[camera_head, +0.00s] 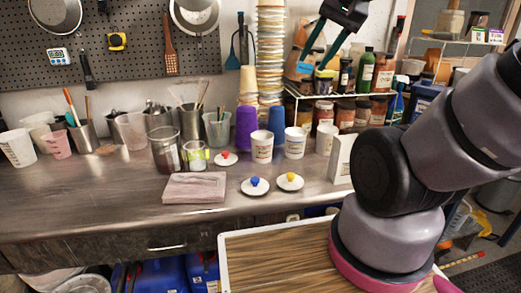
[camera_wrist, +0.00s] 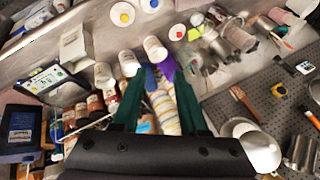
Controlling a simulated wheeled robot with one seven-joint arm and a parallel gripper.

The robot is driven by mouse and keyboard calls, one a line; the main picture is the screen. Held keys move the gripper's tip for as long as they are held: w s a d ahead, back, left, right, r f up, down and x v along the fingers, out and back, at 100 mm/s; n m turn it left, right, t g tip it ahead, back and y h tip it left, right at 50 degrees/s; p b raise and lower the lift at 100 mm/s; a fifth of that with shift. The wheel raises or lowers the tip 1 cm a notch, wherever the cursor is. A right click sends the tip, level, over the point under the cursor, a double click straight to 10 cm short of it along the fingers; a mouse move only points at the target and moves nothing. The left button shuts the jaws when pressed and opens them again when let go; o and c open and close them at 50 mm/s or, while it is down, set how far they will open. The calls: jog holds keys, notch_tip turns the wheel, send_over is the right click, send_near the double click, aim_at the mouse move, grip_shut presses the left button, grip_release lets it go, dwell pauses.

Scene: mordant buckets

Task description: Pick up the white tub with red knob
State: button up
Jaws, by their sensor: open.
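The white tub with red knob (camera_head: 226,158) appears as a low, round white piece on the metal counter, behind the pink-grey slab. It also shows near the top of the wrist view (camera_wrist: 177,32). Two similar white pieces sit nearer the front edge, one with a blue knob (camera_head: 255,187) and one with a yellow knob (camera_head: 290,182). My gripper (camera_head: 313,62) is open and empty, high at the upper right by the shelf, well apart from the red-knobbed tub. In the wrist view, its teal fingers (camera_wrist: 160,75) point toward the counter's back.
Several white printed cups (camera_head: 262,147) stand right of the red knob. Glass beakers (camera_head: 165,148) stand to its left. Behind are a purple cup (camera_head: 246,130), a tall cup stack (camera_head: 270,60) and a bottle shelf (camera_head: 375,93). The slab (camera_head: 195,188) lies in front.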

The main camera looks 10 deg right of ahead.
jog(key=w+a+f+m+g+y, duration=0.2)
jog(key=w+f+m+g+y, duration=0.15)
jog(key=w+f, duration=0.2)
jog(key=m+t+y, duration=0.2)
jog(key=m+y, duration=0.3)
jog(key=m, duration=0.9)
send_near(262, 147)
jog(key=w+a+f, duration=0.1)
jog(key=w+a, duration=0.2)
jog(key=a, duration=0.4)
jog(key=shift+s+d+f, duration=0.1)
jog(key=shift+s+f, duration=0.05)
jog(key=shift+f, duration=0.05)
grip_shut()
